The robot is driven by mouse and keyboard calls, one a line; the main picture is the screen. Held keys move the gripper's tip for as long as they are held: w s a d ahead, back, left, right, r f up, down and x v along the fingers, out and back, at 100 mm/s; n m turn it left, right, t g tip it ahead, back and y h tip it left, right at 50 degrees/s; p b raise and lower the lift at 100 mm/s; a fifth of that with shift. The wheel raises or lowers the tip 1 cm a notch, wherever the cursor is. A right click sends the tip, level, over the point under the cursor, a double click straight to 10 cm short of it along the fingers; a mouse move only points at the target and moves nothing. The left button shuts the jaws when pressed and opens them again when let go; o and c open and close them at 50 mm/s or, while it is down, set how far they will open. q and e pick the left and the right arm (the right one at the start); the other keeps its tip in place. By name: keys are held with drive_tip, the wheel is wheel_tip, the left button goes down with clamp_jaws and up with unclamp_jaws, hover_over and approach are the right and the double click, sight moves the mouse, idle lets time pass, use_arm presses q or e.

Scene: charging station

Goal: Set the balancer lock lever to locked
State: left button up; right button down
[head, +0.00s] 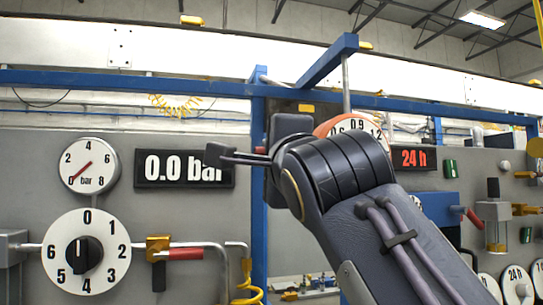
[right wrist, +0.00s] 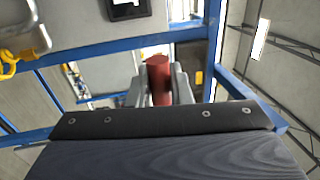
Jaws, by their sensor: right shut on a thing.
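In the right wrist view my right gripper (right wrist: 158,77) is shut on a red cylindrical handle (right wrist: 157,70), with a pale finger on each side of it. I take this handle to be the balancer lock lever's grip, but its pivot and any lock marking are hidden. In the head view my right arm comes in from the lower right and covers the middle of the station. The jaws and the red handle cannot be made out there. Just behind the arm stands an orange-rimmed dial (head: 350,126), partly covered. My left gripper is not in view.
A blue post (head: 259,215) and beam (head: 140,82) frame the station. On the left panel are a 0.0 bar display (head: 184,168), a round gauge (head: 85,165), a selector dial (head: 86,252) and a red-handled valve (head: 185,253).

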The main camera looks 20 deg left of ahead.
idle(0.3)
drive_tip(key=c, duration=1.6)
unclamp_jaws()
drive_tip(key=shift+c, duration=0.2)
drive_tip(key=shift+s+d+f+b, duration=0.1)
drive_tip(key=shift+s+d+b, duration=0.05)
drive_tip(key=shift+s+b, duration=0.15)
drive_tip(key=b+v, duration=0.4)
drive_tip(key=v, duration=0.3)
drive_tip(key=shift+d, duration=0.1)
